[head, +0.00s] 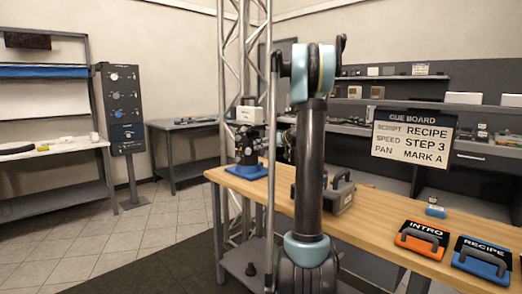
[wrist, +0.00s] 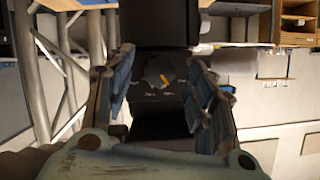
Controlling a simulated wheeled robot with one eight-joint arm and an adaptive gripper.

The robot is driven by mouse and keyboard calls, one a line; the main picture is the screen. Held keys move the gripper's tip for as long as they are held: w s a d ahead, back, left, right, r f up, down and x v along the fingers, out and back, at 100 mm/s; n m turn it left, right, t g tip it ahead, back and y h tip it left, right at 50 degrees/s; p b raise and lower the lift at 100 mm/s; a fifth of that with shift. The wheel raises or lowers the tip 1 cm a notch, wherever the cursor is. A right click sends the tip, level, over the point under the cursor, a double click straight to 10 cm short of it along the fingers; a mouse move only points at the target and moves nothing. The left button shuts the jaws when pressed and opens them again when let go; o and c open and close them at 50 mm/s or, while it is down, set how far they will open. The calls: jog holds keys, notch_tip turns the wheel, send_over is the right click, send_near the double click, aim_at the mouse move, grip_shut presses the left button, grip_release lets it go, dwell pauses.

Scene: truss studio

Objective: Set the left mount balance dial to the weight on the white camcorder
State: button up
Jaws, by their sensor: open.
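The white camcorder (head: 249,114) sits on top of the left mount, a black mount (head: 247,146) with a blue base (head: 247,171), at the left end of the wooden table. The weight on the camcorder is too small to read here. In the wrist view, a dark balance dial (wrist: 155,72) with an orange pointer (wrist: 167,80) lies ahead between my fingers. Small pale marks around it are unreadable. My gripper (wrist: 160,88) is open, one finger on each side of the dial, with no clear contact. In the head view, my arm mostly hides the gripper.
A metal truss (head: 229,90) stands close beside the mount. The wooden table (head: 385,212) also holds a grey handled device (head: 342,192), an orange INTRO plate (head: 421,241) and a blue RECIPE plate (head: 482,260). A cue board (head: 413,140) hangs behind. A dial panel (head: 123,108) stands left.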

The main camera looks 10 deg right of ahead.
jog(key=v, duration=1)
jog(key=shift+s+d, duration=0.1)
jog(key=shift+s, duration=0.05)
